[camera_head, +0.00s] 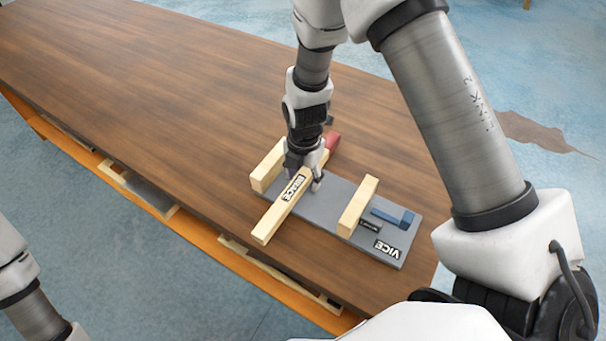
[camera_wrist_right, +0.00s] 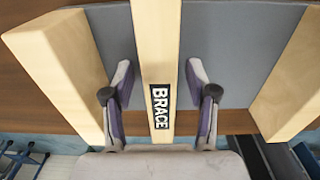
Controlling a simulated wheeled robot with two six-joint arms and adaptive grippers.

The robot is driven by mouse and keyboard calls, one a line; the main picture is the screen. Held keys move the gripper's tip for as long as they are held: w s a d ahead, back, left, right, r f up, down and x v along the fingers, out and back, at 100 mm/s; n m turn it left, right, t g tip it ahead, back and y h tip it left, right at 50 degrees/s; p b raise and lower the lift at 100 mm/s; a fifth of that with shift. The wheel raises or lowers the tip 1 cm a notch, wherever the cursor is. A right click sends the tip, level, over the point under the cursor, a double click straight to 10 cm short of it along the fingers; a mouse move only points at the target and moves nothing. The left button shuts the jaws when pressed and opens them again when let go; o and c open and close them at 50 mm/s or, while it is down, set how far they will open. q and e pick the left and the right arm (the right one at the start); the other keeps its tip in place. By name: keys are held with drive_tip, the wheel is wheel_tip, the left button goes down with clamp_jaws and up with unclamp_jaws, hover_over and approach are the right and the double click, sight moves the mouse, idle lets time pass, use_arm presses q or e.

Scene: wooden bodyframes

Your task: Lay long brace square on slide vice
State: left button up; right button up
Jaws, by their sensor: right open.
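The long brace (camera_head: 268,223), a pale wooden bar with a black BRACE label, lies across the grey vice plate (camera_head: 338,193). It sits between the vice's two pale wooden blocks, the left one (camera_head: 267,168) and the right one (camera_head: 358,206), roughly parallel to them, with its near end past the plate's edge. My right gripper (camera_head: 303,178) is over the brace. In the right wrist view its fingers (camera_wrist_right: 159,75) are open, one on each side of the brace (camera_wrist_right: 155,40), with gaps on both sides. Whether the brace rests fully on the plate is hard to tell. My left gripper is out of view.
A blue L-shaped piece (camera_head: 393,218) sits at the plate's right end, near the VICE label. A red piece (camera_head: 333,140) shows beside the brace's far end. The wooden table (camera_head: 150,70) is clear to the left; its front edge runs close to the vice.

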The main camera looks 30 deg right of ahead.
sight(304, 176)
wheel_tip(304, 176, up, 12)
drive_tip(key=shift+r, duration=0.15)
drive_tip(key=shift+d, duration=0.1)
idle(0.4)
